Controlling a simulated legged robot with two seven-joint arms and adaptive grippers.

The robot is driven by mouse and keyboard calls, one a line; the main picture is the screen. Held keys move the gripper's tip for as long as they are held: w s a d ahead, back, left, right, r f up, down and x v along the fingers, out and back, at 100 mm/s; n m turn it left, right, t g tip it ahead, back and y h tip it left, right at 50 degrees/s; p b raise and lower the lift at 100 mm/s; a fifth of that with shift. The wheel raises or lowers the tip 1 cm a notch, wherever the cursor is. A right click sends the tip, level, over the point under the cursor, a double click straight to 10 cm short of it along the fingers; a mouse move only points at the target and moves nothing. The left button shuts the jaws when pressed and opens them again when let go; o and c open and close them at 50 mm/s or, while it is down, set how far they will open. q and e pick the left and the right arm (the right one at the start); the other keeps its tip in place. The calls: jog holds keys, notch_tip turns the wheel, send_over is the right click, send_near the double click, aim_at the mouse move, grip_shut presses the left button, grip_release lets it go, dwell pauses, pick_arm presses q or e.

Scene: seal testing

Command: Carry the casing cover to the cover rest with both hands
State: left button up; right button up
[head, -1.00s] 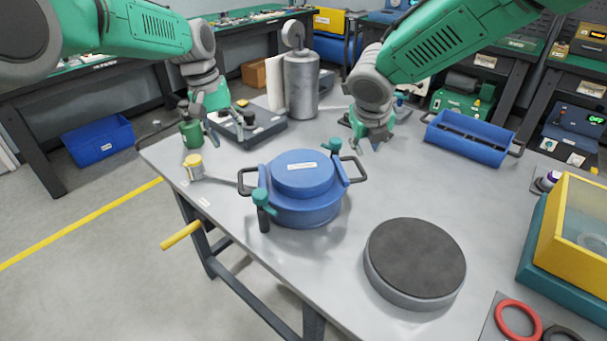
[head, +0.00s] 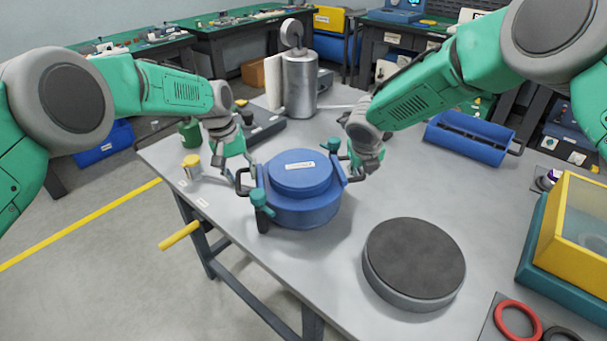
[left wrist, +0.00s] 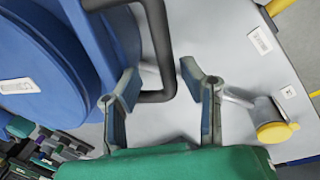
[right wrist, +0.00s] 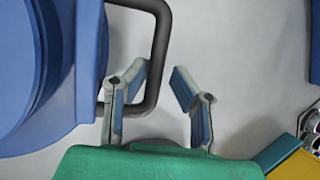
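The blue casing cover (head: 302,172) has a raised round top with a white label and a dark bar handle at each side. It sits level on a blue round body with teal-knobbed clamps (head: 262,203). A round grey rest with a dark top (head: 415,257), apparently the cover rest, stands empty to the right. My left gripper (head: 243,170) is at the left handle; in the left wrist view its fingers (left wrist: 160,82) are apart, with the handle (left wrist: 163,55) between them. My right gripper (head: 362,168) is at the right handle; its fingers (right wrist: 160,78) are apart around the handle (right wrist: 157,60).
A yellow-topped jar (head: 192,165) stands near my left gripper. A metal cylinder (head: 300,85) and blue bin (head: 468,138) are behind. A yellow box (head: 575,235) and red ring (head: 518,320) are at right. The table between the cover and rest is clear.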

pick_arm(q)
jog(key=shift+a+r, duration=0.1)
jog(key=shift+a, duration=0.05)
jog(key=shift+c, duration=0.5)
pick_arm(e)
jog(key=shift+a+r, duration=0.15)
jog(key=shift+c, duration=0.4)
pick_arm(q)
jog(key=shift+s+a, duration=0.1)
jog(key=shift+a, duration=0.1)
jog(key=c, duration=0.6)
pick_arm(e)
jog(key=shift+s+a+r, duration=0.1)
jog(key=shift+a, duration=0.1)
grip_shut()
pick_arm(q)
jog(key=shift+a, duration=0.3)
grip_shut()
pick_arm(e)
jog(key=shift+a, duration=0.3)
jog(key=shift+r, duration=0.1)
